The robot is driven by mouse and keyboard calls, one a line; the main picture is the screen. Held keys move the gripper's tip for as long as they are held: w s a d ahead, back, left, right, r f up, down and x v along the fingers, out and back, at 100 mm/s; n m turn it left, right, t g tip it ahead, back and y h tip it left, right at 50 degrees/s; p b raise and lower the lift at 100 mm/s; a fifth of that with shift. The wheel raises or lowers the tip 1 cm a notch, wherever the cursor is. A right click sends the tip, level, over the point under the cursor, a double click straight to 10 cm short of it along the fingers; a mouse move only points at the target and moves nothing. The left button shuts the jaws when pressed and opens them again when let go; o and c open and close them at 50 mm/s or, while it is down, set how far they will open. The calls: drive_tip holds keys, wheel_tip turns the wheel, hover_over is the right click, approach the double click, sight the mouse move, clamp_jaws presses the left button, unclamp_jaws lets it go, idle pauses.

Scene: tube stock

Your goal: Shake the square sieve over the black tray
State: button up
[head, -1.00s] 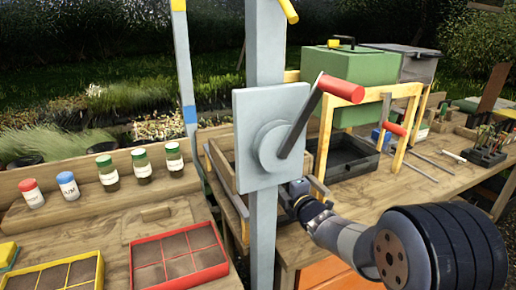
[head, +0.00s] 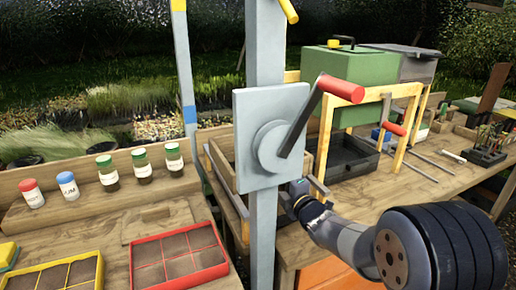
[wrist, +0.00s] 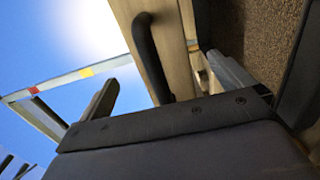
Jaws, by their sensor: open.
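The square sieve is a wooden frame (head: 218,157), mostly hidden behind the grey plate and post in the head view. In the wrist view its wooden wall (wrist: 178,30) carries a dark curved handle (wrist: 150,58), and a brown speckled surface shows at the right. My gripper (head: 302,187) is beside the sieve, just right of the post. In the wrist view my gripper (wrist: 165,88) is open, with the handle's lower end between its spread fingers; I cannot tell if they touch it. The black tray (head: 352,168) sits on the bench to the right, behind my gripper.
A grey post with a plate (head: 253,110) and red-handled crank (head: 342,88) blocks the middle. A wooden stand (head: 412,115) frames the tray's right side. A green box (head: 345,85) stands behind. Seed trays (head: 180,258) and jars (head: 142,166) are at left.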

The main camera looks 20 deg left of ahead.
drive_tip(key=b+v, duration=0.4)
drive_tip(key=v, duration=0.6)
idle(0.6)
drive_tip(key=p+x, duration=0.3)
drive_tip(key=x, duration=0.5)
drive_tip(key=shift+w+a, duration=0.25)
drive_tip(key=shift+s, duration=0.1)
idle(0.3)
